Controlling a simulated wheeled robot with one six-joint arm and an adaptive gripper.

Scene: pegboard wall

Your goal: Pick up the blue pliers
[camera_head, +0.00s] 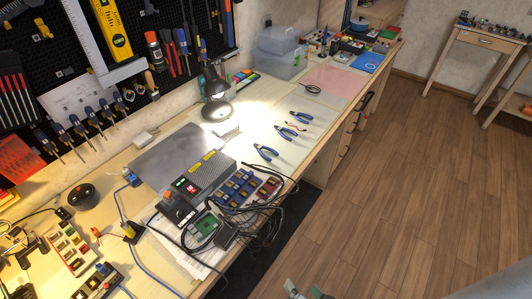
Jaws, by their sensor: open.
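Several tools lie on the workbench (250,136). Three pairs of pliers with blue handles lie in a row near its front edge, under the lamp light. The nearest pliers (266,153) lie just beyond the row of small coloured parts. The middle pliers (285,132) lie behind them, and the farthest pliers (301,117) lie further back. The frame does not show which pair is meant. My gripper (305,291) shows only by its fingertips at the bottom edge. It is open, with nothing seen between the fingertips, over the floor and well apart from the pliers.
A black desk lamp (216,95) stands behind the pliers. A grey power unit (205,173) and tangled black cables (262,205) lie nearer on the bench. Plastic bins (280,50) stand further back. A pegboard (140,22) of tools lines the wall. The wooden floor (400,180) at right is clear.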

